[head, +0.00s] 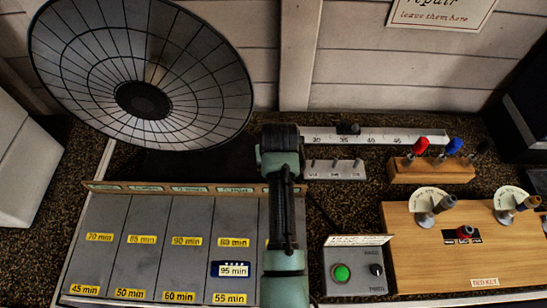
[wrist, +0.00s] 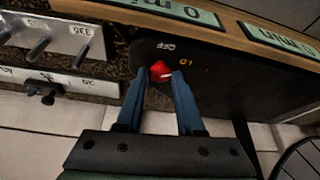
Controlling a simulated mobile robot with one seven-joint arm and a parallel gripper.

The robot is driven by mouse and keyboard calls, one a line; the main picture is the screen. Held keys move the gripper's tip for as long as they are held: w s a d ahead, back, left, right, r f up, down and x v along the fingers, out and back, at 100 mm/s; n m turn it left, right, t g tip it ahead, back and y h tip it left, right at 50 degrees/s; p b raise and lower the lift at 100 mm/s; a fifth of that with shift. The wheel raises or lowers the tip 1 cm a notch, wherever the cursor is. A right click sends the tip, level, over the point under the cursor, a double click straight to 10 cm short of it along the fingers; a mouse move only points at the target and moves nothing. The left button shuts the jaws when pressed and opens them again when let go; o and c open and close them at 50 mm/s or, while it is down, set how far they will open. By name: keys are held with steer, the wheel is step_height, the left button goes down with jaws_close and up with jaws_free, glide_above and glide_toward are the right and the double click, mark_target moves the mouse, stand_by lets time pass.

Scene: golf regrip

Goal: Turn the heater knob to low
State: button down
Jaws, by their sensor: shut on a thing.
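The heater knob (wrist: 160,68) is a small red knob on a dark panel in the wrist view. It has a pale pointer mark. The panel's "OFF" label (wrist: 165,46) and orange "LO" label (wrist: 186,63) sit beside the knob. My gripper (wrist: 162,75) has its two blue fingers shut on the knob, one on either side. The exact pointer direction is hard to tell. In the head view, the heater's round dish (head: 205,80) stands at the upper left, over its black base (head: 195,161). My arm hides the knob and fingertips there.
A grey board with minute labels (head: 145,240) lies in front of the heater. A ruler strip (head: 390,136) and a metal block with pins (head: 335,169) lie right of my arm. A box with a green button (head: 355,285) and a wooden board (head: 440,265) are farther right.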

steer(key=c, duration=0.5)
jaws_free()
steer(key=shift+c, duration=0.2)
steer(key=b+v, duration=0.1)
steer(key=v, duration=1.2)
